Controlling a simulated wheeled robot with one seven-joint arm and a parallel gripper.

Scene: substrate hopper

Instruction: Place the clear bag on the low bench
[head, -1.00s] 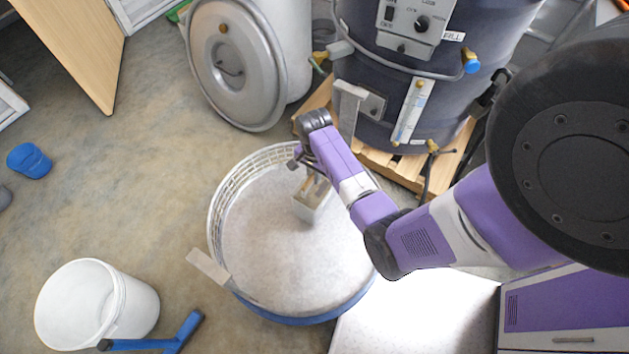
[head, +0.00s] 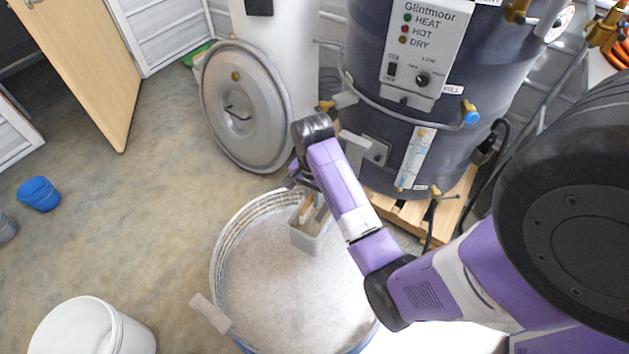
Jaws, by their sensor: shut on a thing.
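My gripper (head: 306,188) is at the end of the purple and white arm, over the far part of a round tub, and its fingers are partly hidden by the wrist. I cannot make out the low bench for certain.
The round tub (head: 219,262) has a mesh rim and a light strip on its left edge. A dark drum (head: 375,90) stands on a wooden pallet (head: 457,205) behind. A round grey lid (head: 235,125), white bucket (head: 85,325) and blue cup (head: 39,193) surround open floor at left.

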